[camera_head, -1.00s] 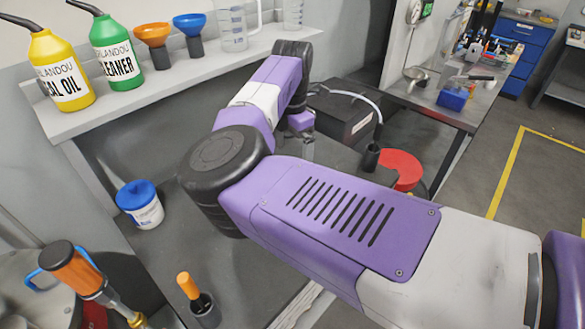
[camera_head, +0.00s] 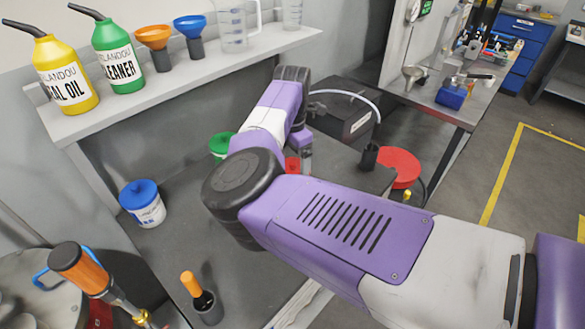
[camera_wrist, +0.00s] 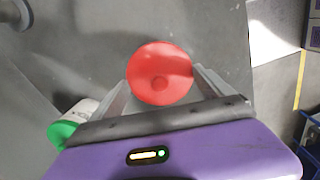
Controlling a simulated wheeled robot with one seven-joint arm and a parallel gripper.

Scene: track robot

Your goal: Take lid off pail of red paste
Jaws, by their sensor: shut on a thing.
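In the head view a bit of the red lid (camera_head: 292,165) shows beside my gripper (camera_head: 305,163), over the dark bench. The lid hides whatever is under it. I cannot see the pail's body or the red paste, so I cannot tell whether the lid touches a pail.
A green-lidded pail (camera_head: 221,144) stands left of the gripper, also at lower left in the wrist view (camera_wrist: 68,128). A blue-lidded pail (camera_head: 143,204) is farther left. A black box (camera_head: 342,118) stands behind, with a red disc (camera_head: 400,167) to the right. A shelf (camera_head: 190,75) runs above the bench.

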